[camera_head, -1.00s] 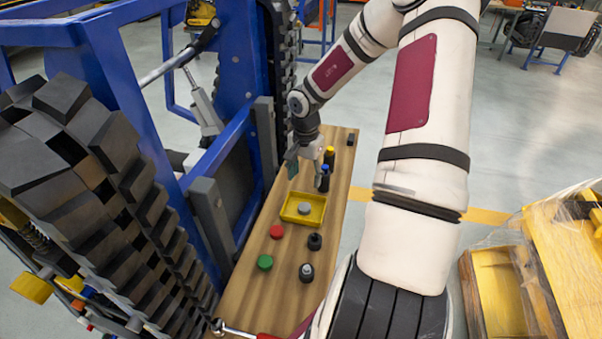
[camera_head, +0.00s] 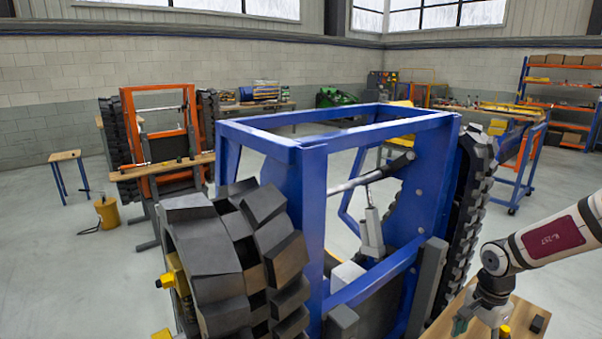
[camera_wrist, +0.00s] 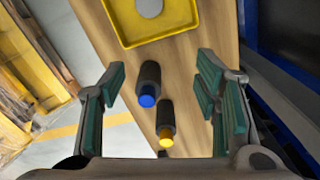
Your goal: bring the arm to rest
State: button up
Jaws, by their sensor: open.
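My gripper (camera_head: 476,319) shows at the lower right of the head view, pointing down over the wooden bench top (camera_head: 522,318). In the wrist view my gripper (camera_wrist: 162,82) has its green-padded fingers wide apart, with nothing held. No finger visibly touches either bottle. The yellow tip (camera_head: 505,330) also shows beside my gripper in the head view. My forearm reaches in from the right edge.
A yellow tray (camera_wrist: 112,12) with a grey disc (camera_wrist: 149,7) lies at the top of the wrist view. A dark block (camera_head: 538,323) sits on the bench. The blue tracked carrier (camera_head: 312,190) stands close left of my arm. An orange carrier (camera_head: 158,140) stands further back.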

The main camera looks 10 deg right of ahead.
jog(key=w+a+r+n+t+h, duration=0.1)
jog(key=w+r+n+t+h, duration=0.15)
jog(key=w+r, duration=0.4)
jog(key=w+a+r+n+t+h, duration=0.25)
jog(key=w+r, duration=0.25)
jog(key=r, duration=0.3)
jog(key=w+a+r+n+t+y, duration=0.2)
jog(key=a+r+n+t+y, duration=0.15)
jog(key=a+r, duration=0.85)
jog(key=s+a+r+n+y, duration=0.3)
jog(key=s+a+r+n, duration=0.3)
jog(key=s+a, duration=0.6)
jog(key=s+n+g+h, duration=0.1)
jog(key=s+g, duration=0.2)
jog(key=s, duration=1.4)
jog(key=shift+s+f, duration=0.2)
